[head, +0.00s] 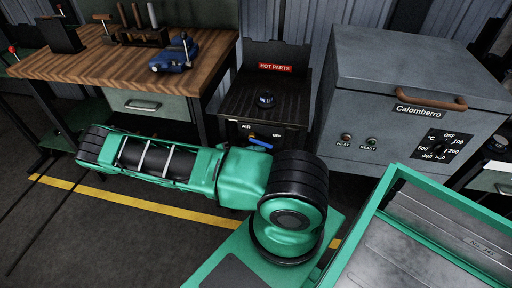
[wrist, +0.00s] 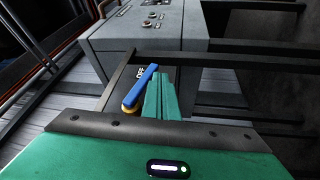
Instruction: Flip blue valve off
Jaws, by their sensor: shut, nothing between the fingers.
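The blue valve is a blue lever handle (wrist: 141,88) on a yellowish round pivot in the wrist view. It slants from the pivot at lower left to upper right, with a partly covered white label beside it. In the head view the valve's blue handle (head: 264,142) shows on the dark front below the HOT PARTS stand, between the AIR and OFF labels. My gripper (wrist: 160,92) has green fingers pressed together, empty, just right of the lever in the wrist view. I cannot tell whether they touch it. My gripper cannot be made out in the head view.
The HOT PARTS stand (head: 283,101) has a dark round knob-like piece on top. A grey Calomberro oven (head: 373,98) stands right of it. A wooden workbench (head: 80,66) with tools and a blue vise (head: 174,55) is at left. Dark frame bars cross near my gripper.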

